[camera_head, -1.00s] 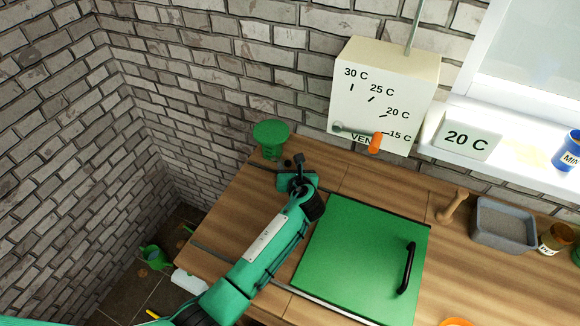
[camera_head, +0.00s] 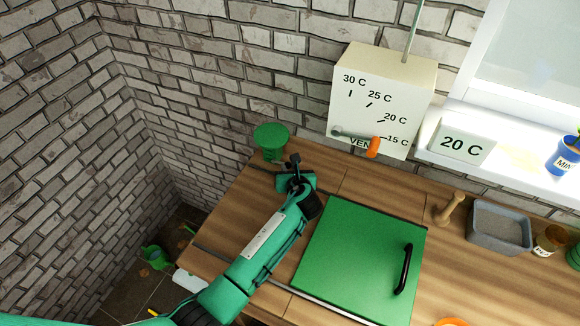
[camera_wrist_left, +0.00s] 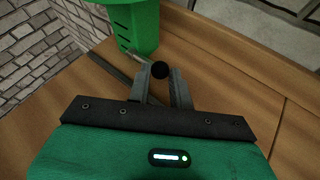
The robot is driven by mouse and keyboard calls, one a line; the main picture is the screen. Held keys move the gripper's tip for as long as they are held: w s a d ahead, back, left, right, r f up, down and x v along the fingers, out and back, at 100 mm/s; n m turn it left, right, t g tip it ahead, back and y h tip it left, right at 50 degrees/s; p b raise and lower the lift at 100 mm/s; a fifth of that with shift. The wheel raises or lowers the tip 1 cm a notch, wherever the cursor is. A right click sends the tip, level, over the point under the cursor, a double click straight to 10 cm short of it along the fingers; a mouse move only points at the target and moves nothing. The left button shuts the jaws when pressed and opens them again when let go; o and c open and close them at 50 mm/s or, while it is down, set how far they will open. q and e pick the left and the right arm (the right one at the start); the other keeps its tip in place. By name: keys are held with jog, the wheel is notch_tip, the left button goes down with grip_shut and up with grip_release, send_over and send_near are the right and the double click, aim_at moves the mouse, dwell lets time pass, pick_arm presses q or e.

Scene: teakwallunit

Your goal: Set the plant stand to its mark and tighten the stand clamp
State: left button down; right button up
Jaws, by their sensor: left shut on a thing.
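The green plant stand (camera_head: 271,135), with a round top, stands at the back left end of the wooden worktop. Its green side with several short dark marks shows at the top of the left wrist view (camera_wrist_left: 136,22). A thin grey clamp lever (camera_wrist_left: 133,50) with a black ball knob (camera_wrist_left: 160,70) sticks out beside the stand's lower part. My left gripper (camera_head: 295,172) is shut on the clamp's knob; its two fingers lie on either side of it in the left wrist view (camera_wrist_left: 162,82). I cannot make out the stand's target mark. My right gripper is not in view.
A green lid (camera_head: 350,255) with a black handle (camera_head: 403,269) lies right of my left arm. A white vent box (camera_head: 382,95) with an orange-handled lever (camera_head: 373,146) is on the wall. A wooden pestle (camera_head: 449,209) and grey tray (camera_head: 500,222) stand to the right. A 20 C card (camera_head: 462,143) is on the sill.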

pick_arm(q)
jog(key=shift+w+a+r+n+g+h+p, duration=0.15)
jog(key=shift+r+n+g+h+p, duration=0.3)
jog(key=shift+p, duration=1.25)
jog(key=shift+a+r+n+g+h+p, duration=0.2)
jog(key=shift+r+n+h+p, duration=0.25)
jog(key=shift+p, duration=1.3)
jog(key=shift+w+a+r+n+g+h+p, duration=0.15)
jog(key=shift+r+g+h+p, duration=0.35)
jog(key=shift+p, duration=1.2)
jog(key=shift+a+r+n+h+p, duration=0.2)
jog(key=shift+a+n+h+p, duration=0.15)
jog(key=shift+p, duration=0.65)
jog(key=shift+g, duration=0.25)
jog(key=c, duration=1.3)
grip_release()
jog(key=shift+o, duration=0.2)
